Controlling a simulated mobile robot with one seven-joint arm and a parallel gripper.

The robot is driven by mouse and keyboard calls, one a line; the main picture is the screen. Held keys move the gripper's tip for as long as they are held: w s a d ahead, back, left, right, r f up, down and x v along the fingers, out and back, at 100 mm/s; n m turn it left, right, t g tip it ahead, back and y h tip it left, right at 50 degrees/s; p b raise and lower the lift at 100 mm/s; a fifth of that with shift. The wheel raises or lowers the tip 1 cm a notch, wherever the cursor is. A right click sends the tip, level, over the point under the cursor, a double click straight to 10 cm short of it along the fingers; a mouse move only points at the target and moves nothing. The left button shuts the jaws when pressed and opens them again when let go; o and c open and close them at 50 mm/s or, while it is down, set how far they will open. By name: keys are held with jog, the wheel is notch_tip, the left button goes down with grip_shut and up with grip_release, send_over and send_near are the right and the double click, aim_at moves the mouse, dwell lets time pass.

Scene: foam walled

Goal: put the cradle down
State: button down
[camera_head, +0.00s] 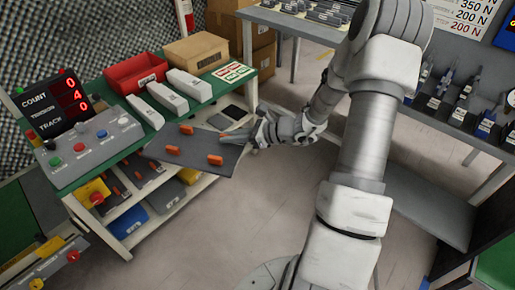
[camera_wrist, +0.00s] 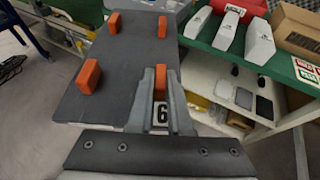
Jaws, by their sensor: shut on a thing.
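The cradle (camera_head: 196,147) is a flat dark grey plate with several orange blocks standing on it. In the head view it is beside the front edge of the green-topped bench (camera_head: 78,177), jutting out over the floor. I cannot tell whether it touches the bench. My gripper (camera_head: 254,139) holds it from its right end. In the wrist view the cradle (camera_wrist: 122,62) reaches away from my gripper (camera_wrist: 160,90), whose fingers close around one orange block near a label with a 6. The underside of the cradle is hidden.
The bench top carries a counter display (camera_head: 52,103), a button panel (camera_head: 92,141), a red bin (camera_head: 136,72), white boxes (camera_head: 190,83) and a cardboard box (camera_head: 196,50). Lower shelves hold more items. Another bench with tools (camera_head: 462,105) stands right. Floor between is clear.

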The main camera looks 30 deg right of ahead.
jog(key=s+a+r+p, duration=0.1)
jog(key=a+r+p, duration=0.2)
jog(key=r+p, duration=0.3)
jog(key=s+a+r+n+g+y+p, duration=0.1)
jog(key=s+a+r+p, duration=0.1)
jog(key=r+p, duration=0.5)
jog(key=a+p, duration=0.1)
jog(key=p, duration=0.3)
jog(key=shift+a+r+p, duration=0.15)
jog(key=shift+a+p, duration=0.05)
jog(key=shift+p, duration=0.1)
